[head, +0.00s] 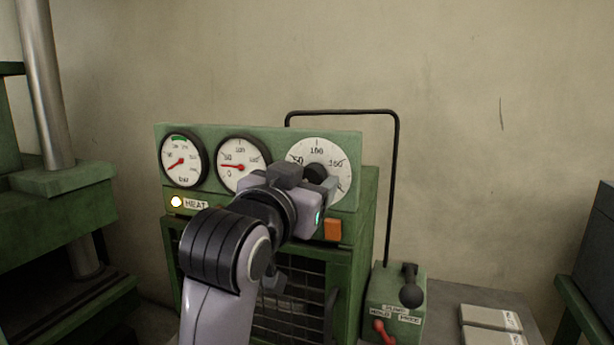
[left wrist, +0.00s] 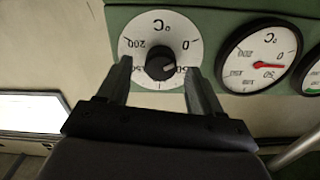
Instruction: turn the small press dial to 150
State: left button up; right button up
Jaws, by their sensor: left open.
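The press dial (head: 340,155) is a white round scale with a black knob (head: 316,172), at the right end of the green control box. The left wrist view shows the dial upside down, with its scale (left wrist: 135,30) marked in °C from 0 to 200. A pale mark shows on the right side of the knob (left wrist: 160,62) there; its exact reading is unclear. My left gripper (head: 318,178) is at the dial. In the left wrist view its open fingers (left wrist: 157,72) stand either side of the knob, with visible gaps. They hide part of the scale. My right gripper is out of view.
Two gauges (head: 241,164) with red needles sit left of the dial. Below are a lit HEAT lamp (head: 176,201) and an orange switch (head: 333,229). A lever box (head: 395,300) and pale stacked blocks (head: 490,320) stand at right. A black pipe (head: 394,180) rises behind.

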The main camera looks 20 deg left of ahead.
pick_arm(q)
jog(key=shift+w, duration=0.6)
jog(key=c, duration=1.1)
